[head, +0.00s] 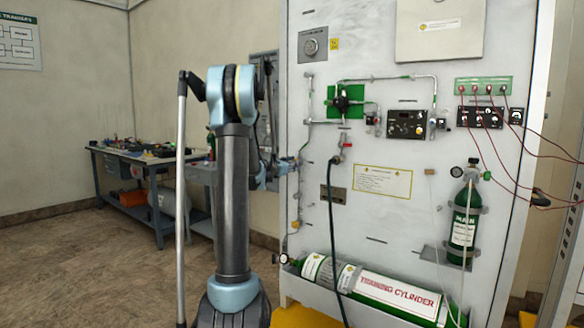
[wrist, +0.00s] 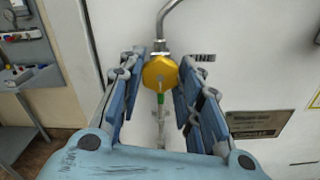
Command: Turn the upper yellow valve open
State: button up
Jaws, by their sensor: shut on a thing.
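The upper yellow valve (wrist: 160,73) shows in the wrist view as a yellow knob below a bent metal pipe, with a green piece and a thinner fitting under it. My gripper (wrist: 161,68) has its blue fingers on both sides of the knob and is shut on it. In the head view my gripper (head: 285,168) is at the left edge of the white panel, and the knob is too small and covered to make out there. A lower yellow fitting (head: 295,225) shows on the pipe below my gripper.
The white trainer panel (head: 400,215) carries pipes, gauges and a black hose (head: 331,235). A green training cylinder (head: 385,290) lies along its bottom, and a small green bottle (head: 464,222) stands at right. A workbench (head: 130,158) is at left, with bare floor in front.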

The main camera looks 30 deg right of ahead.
jog(key=shift+w+r, duration=0.1)
jog(key=shift+w, duration=0.05)
jog(key=o, duration=1)
jog(key=shift+o, duration=0.2)
jog(key=v, duration=1.2)
